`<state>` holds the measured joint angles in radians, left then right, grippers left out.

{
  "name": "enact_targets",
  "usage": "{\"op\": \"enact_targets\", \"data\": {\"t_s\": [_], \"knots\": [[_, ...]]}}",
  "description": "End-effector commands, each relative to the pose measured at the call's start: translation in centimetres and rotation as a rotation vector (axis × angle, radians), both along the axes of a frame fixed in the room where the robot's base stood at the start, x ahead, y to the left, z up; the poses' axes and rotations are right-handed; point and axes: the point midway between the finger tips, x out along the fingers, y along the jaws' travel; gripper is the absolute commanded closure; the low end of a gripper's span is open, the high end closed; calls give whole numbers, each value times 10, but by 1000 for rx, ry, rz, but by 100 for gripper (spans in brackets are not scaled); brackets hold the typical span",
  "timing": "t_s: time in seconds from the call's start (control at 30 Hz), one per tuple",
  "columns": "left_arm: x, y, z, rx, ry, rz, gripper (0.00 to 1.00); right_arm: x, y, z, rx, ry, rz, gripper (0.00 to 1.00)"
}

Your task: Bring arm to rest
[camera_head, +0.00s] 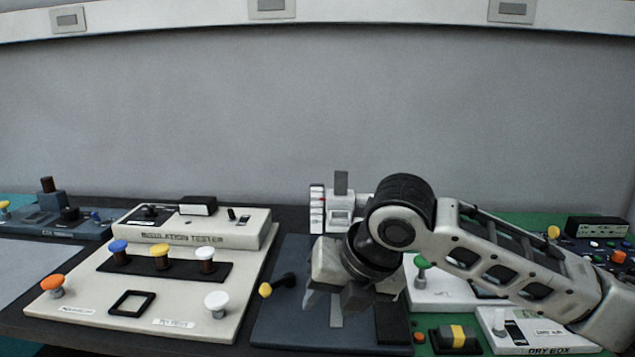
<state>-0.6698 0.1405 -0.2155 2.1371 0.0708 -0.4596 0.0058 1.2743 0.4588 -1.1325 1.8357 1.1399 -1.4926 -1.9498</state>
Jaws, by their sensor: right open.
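My right arm comes in from the right edge, and its gripper (335,302) hangs over the dark blue-grey board (278,335) in the lower middle. The fingers point down and are open. I see nothing between them, though the wrist and the low angle hide part of that space. A yellow-tipped black lever (279,285) on the board is just left of the gripper, apart from it in the picture. My left gripper is out of view.
Left of the gripper is the cream insulation tester (195,230) with several coloured knobs. A blue-grey device (55,218) stands far left. Under and beside my right arm are a white dry box (540,330), a yellow-black block (455,338) and a green-knobbed white unit (435,290). A grey wall is behind.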

Motion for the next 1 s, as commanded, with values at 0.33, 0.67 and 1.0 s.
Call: {"op": "enact_targets", "data": {"t_s": [0.33,0.67,1.0], "knots": [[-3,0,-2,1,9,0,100,-26,52,-67,513,251,-407,57],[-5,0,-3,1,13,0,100,-54,36,-142,1143,657,-1170,57],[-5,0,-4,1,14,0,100,-127,-69,-234,1602,825,-1962,57]]}}
